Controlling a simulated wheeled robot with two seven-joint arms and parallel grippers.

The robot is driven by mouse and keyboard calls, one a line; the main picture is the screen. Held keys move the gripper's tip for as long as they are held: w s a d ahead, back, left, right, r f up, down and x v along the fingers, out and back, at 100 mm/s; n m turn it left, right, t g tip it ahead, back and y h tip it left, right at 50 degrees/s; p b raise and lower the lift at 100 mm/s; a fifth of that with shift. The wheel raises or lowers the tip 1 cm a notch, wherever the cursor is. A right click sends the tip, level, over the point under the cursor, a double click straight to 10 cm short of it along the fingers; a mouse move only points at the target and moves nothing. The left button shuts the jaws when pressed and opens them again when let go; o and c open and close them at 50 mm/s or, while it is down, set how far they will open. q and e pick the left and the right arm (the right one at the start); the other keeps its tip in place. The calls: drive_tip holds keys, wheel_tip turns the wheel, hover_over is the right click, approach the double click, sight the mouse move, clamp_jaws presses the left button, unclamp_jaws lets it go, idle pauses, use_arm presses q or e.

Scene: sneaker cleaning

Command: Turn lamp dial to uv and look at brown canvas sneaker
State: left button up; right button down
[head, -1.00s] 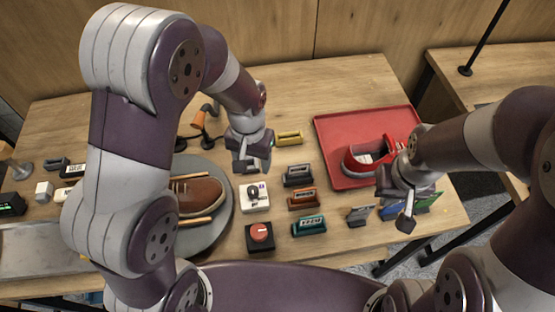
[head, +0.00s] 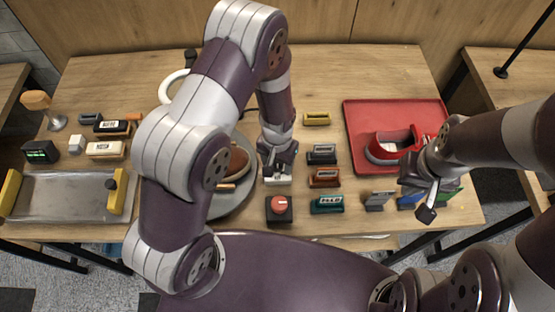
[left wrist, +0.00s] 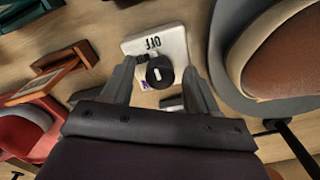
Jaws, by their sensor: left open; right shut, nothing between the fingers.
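The lamp dial is a black knob (left wrist: 159,72) on a white box (left wrist: 155,42) marked "OFF". In the head view the white box (head: 277,181) is mostly covered by my left gripper (head: 277,168). That gripper points down at the dial. In the left wrist view its open fingers (left wrist: 159,68) stand on either side of the knob; I cannot tell whether they touch it. The brown sneaker (head: 238,163) lies on a grey round plate (head: 236,205), partly hidden by my left arm; it shows at upper right in the wrist view (left wrist: 290,50). My right gripper (head: 427,210) is shut and empty.
A red button box (head: 279,208) stands just in front of the dial box. Several labelled blocks, including a brown one (head: 324,178), stand to its right. A red tray (head: 370,115) is at the right. A metal tray (head: 65,200) is at the left.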

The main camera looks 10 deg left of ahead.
use_arm(q)
drive_tip(key=shift+w, duration=0.1)
drive_tip(key=c, duration=1)
drive_tip(key=shift+c, duration=0.2)
drive_tip(key=shift+n, duration=0.3)
drive_tip(key=n, duration=0.5)
drive_tip(key=shift+n, duration=0.3)
drive_tip(key=n, duration=0.5)
drive_tip(key=shift+p, duration=0.35)
drive_tip(key=n, duration=0.6)
drive_tip(key=shift+n, duration=0.4)
drive_tip(key=n, duration=0.5)
drive_tip(key=shift+w+r+n, duration=0.1)
drive_tip(key=shift+n, duration=0.3)
